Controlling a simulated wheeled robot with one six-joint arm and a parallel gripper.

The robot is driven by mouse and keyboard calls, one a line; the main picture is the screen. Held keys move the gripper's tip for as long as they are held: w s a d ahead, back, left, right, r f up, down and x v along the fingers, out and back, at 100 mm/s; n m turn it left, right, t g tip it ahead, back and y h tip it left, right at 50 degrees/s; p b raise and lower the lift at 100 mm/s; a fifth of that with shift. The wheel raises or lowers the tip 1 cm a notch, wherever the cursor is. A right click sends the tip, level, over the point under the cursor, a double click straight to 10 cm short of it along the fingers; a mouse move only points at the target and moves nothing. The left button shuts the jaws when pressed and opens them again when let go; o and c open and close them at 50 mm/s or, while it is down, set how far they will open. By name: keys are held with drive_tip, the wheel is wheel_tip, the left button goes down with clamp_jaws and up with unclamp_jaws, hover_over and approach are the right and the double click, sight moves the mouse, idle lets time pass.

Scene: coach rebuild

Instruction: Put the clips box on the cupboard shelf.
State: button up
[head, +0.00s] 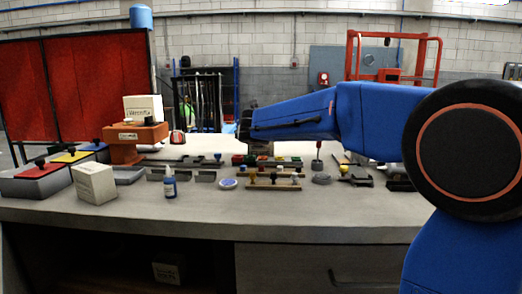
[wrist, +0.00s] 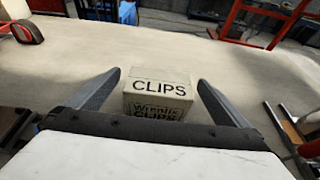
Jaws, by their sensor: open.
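The clips box (wrist: 158,92) is a pale carton with CLIPS printed on its top and front. In the wrist view it stands on the pale worktop between the two fingers of my gripper (wrist: 159,78). The fingers are open, with a gap visible on each side of the box. In the head view my gripper (head: 243,126) is over the back of the bench, and I cannot make out the clips box there. An open dark cupboard compartment (head: 100,262) is under the bench at the lower left, with a pale box (head: 166,273) inside.
A white carton (head: 95,184) stands at the front left near lidded trays (head: 38,180). The front strip of the bench is clear.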

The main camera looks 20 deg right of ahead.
drive_tip(key=shift+x, duration=0.8)
drive_tip(key=c, duration=1.4)
wheel_tip(320, 180, up, 28)
